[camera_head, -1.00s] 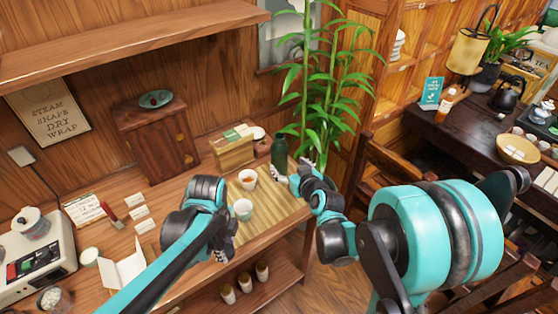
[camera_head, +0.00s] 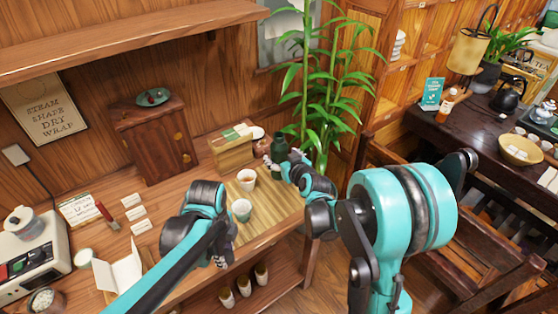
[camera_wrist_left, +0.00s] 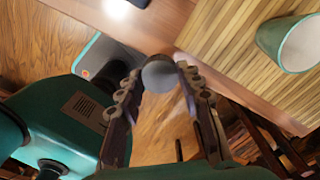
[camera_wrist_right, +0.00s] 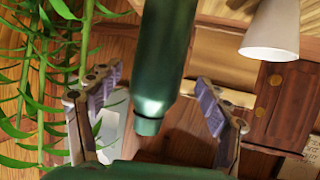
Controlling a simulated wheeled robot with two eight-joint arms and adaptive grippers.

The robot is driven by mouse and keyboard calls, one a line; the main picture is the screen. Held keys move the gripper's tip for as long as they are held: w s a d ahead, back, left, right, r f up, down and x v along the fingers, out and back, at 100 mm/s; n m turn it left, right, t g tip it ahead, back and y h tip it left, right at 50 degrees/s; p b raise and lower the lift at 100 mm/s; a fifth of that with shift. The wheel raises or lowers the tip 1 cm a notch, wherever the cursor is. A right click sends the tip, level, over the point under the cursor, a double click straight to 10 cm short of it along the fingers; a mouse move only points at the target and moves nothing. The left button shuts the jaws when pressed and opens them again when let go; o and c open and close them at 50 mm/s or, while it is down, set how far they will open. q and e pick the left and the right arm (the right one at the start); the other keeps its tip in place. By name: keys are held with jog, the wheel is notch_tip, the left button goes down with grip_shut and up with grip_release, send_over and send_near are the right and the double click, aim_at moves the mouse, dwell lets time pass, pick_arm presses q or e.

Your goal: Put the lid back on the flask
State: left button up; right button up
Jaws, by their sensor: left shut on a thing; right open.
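The dark green flask (camera_head: 278,149) stands at the back right of the mat on the wooden counter. My right gripper (camera_head: 284,168) is open right at it. In the right wrist view, which looks upside down, the flask (camera_wrist_right: 165,55) lies between the spread fingers (camera_wrist_right: 155,98), with gaps on both sides; its narrower end points down the picture. My left gripper (camera_head: 222,262) is low at the counter's front edge. In the left wrist view its fingertips (camera_wrist_left: 160,78) are shut on a round grey lid (camera_wrist_left: 160,74). The lid is hidden in the head view.
Two cups, one white (camera_head: 246,179) and one pale green (camera_head: 241,210), stand on the slatted mat (camera_head: 270,208) between my grippers. A wooden box (camera_head: 232,152) stands left of the flask. A leafy plant (camera_head: 322,100) rises close behind it.

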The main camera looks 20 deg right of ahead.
pick_arm(q)
jog(key=shift+w+f+b, duration=0.1)
jog(key=shift+f+b, duration=0.35)
jog(key=shift+f, duration=0.3)
pick_arm(e)
jog(key=x, duration=0.3)
jog(key=shift+w+d+f, duration=0.1)
jog(key=shift+w+f, duration=0.05)
jog(key=shift+w, duration=0.1)
pick_arm(q)
jog(key=shift+r, duration=0.1)
pick_arm(e)
jog(key=shift+s, duration=0.1)
jog(key=c, duration=1.8)
jog(key=shift+o, duration=0.2)
pick_arm(q)
jog(key=shift+r, duration=0.1)
pick_arm(e)
jog(key=shift+r, duration=0.25)
grip_shut()
